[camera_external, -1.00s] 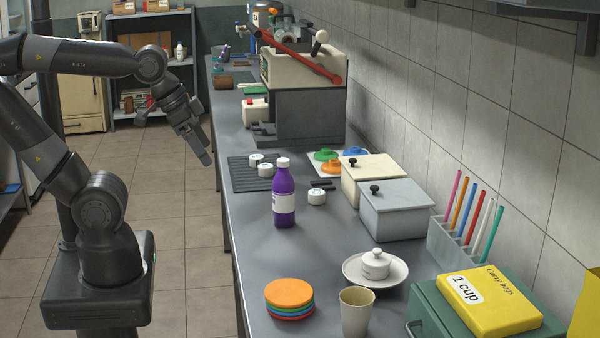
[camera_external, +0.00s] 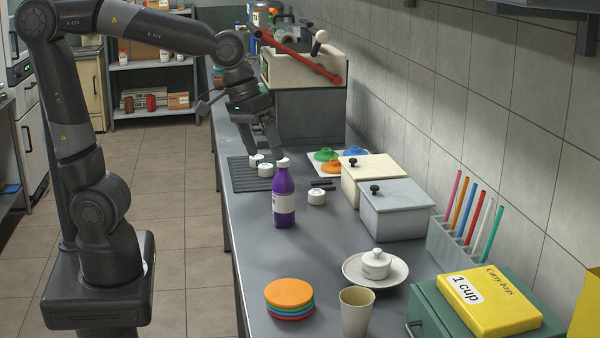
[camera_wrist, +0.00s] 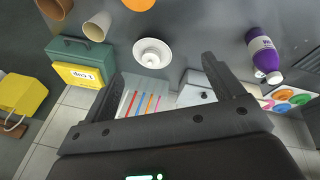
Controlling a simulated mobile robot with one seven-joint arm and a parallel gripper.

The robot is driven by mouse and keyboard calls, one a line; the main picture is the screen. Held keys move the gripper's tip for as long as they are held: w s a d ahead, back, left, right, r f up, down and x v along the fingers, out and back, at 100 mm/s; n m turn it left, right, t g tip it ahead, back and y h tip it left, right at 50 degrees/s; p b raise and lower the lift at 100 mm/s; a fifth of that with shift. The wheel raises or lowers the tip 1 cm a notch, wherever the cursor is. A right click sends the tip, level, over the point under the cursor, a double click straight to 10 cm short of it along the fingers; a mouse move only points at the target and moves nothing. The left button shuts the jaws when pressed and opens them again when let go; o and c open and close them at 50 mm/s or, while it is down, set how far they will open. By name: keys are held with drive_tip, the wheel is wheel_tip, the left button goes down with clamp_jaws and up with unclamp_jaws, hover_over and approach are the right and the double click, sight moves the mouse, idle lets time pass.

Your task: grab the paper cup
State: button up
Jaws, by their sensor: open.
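The beige paper cup (camera_external: 356,313) stands upright and open at the top near the front of the counter, right of the stacked discs. It also shows at the upper left of the wrist view (camera_wrist: 97,27). My gripper (camera_external: 263,150) is open and empty, with its fingers pointing down above the counter behind the purple bottle (camera_external: 284,200). It is well back from the cup, apart from it. In the wrist view my gripper's two fingers (camera_wrist: 165,72) are spread, with nothing between them.
Coloured discs (camera_external: 289,297) are stacked left of the cup. A saucer (camera_external: 350,270) with a small lidded pot (camera_external: 375,263) is behind it. A green box (camera_external: 425,300) bearing a yellow package (camera_external: 490,300) stands right. Counter between bottle and discs is clear.

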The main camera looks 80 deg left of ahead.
drive_tip(key=w+d+f+n+g, duration=0.2)
drive_tip(key=w+d+f+n, duration=0.25)
drive_tip(key=w+d, duration=0.55)
drive_tip(key=n+g+y, duration=0.1)
drive_tip(key=n, duration=0.3)
approach(357, 298)
wheel_tip(357, 298, up, 3)
drive_tip(key=d, duration=0.3)
drive_tip(key=f, duration=1.1)
drive_tip(key=shift+s, duration=0.3)
drive_tip(key=shift+c, duration=0.5)
drive_tip(key=c, duration=0.9)
